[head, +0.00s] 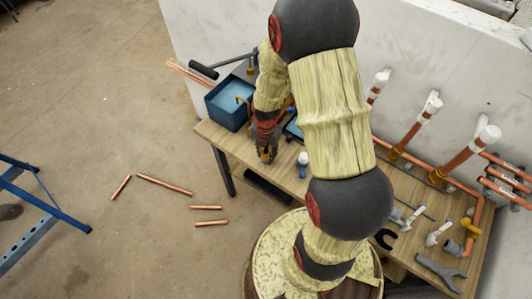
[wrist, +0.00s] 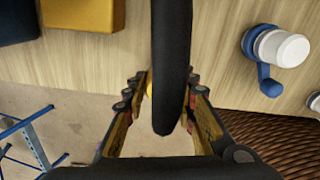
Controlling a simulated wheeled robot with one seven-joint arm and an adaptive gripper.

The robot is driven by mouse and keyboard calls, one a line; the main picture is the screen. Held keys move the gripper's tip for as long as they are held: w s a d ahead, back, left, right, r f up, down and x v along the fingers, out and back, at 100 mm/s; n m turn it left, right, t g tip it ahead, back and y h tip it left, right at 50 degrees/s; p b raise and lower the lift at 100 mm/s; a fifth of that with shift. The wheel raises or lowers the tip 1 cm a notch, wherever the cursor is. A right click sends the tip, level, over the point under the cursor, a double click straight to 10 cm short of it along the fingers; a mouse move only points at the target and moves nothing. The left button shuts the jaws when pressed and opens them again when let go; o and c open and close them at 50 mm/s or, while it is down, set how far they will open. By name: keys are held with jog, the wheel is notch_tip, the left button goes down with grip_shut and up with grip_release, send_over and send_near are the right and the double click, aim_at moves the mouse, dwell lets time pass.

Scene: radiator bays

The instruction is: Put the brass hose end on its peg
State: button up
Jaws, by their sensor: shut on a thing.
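My gripper (head: 266,155) is over the front edge of the workbench, to the right of the blue tub, in the head view. In the wrist view my gripper (wrist: 163,100) is closed in on the brass hose end (wrist: 149,86), of which only a small yellow bit shows. A thick black hose (wrist: 172,50) runs down from the top of the wrist view and passes between the fingers, hiding most of the hose end. I cannot pick out the peg in either view; my arm covers the middle of the bench.
A blue tub (head: 212,110) with pale blue water stands at the bench's left end. A white-capped blue valve (wrist: 283,48) is right of my gripper. Copper pipes (head: 410,135) with white caps rise along the wall. Loose copper tubes (head: 165,185) and a blue stand (head: 45,205) are on the floor.

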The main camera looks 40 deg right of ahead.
jog(key=shift+f, duration=0.3)
jog(key=o, duration=1)
jog(key=shift+c, duration=0.2)
notch_tip(320, 180, up, 12)
